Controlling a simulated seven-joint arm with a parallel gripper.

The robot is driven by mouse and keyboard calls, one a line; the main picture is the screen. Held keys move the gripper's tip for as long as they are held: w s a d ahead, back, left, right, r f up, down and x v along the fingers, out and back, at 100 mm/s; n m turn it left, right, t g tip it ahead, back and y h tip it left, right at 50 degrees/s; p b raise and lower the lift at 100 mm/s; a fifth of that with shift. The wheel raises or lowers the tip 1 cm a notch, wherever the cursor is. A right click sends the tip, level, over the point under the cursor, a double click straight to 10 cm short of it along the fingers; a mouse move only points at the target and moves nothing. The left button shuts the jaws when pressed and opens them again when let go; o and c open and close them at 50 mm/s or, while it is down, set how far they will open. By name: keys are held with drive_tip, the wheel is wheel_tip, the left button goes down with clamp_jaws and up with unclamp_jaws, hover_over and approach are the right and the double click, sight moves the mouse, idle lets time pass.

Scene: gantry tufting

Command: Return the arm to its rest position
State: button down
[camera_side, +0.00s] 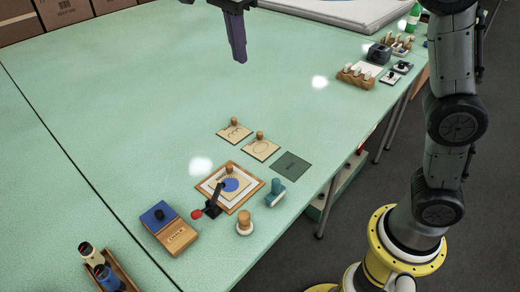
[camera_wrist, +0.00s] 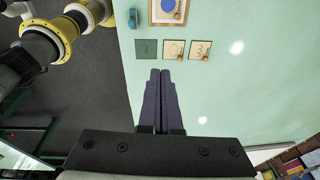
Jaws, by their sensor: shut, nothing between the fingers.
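My gripper (camera_side: 240,58) hangs at the top middle of the side view, above the pale green table (camera_side: 130,90), with its dark purple fingers pointing down. Its fingers are pressed together and hold nothing. In the wrist view my gripper (camera_wrist: 160,75) shows as two long fingers side by side, with no gap between them. The fingertips are apart from everything on the table. My arm's links rise at the right of the side view.
A wooden frame with a blue disc (camera_side: 230,185), two cards with knobs (camera_side: 260,148), a dark green square (camera_side: 291,166) and a blue-topped box (camera_side: 165,228) sit toward the near edge. Wooden holders (camera_side: 358,76) stand at the far right. The table's middle is clear.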

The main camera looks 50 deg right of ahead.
drive_tip(key=s+d+n+t+y, duration=0.1)
drive_tip(key=s+d+n, duration=0.2)
drive_tip(key=s+d, duration=0.35)
drive_tip(key=s+d+n+t, duration=0.2)
drive_tip(key=s+d+n, duration=0.15)
drive_tip(key=s, duration=0.65)
drive_tip(key=s+f+n+t, duration=0.1)
drive_tip(key=s+f+n, duration=0.2)
drive_tip(key=f+n, duration=0.3)
drive_tip(key=s+f+n+y, duration=0.1)
drive_tip(key=s+f+n, duration=0.2)
drive_tip(key=f+n, duration=0.3)
drive_tip(key=shift+s+f+t, duration=0.3)
drive_tip(key=shift+s+t, duration=0.05)
drive_tip(key=shift+t, duration=0.05)
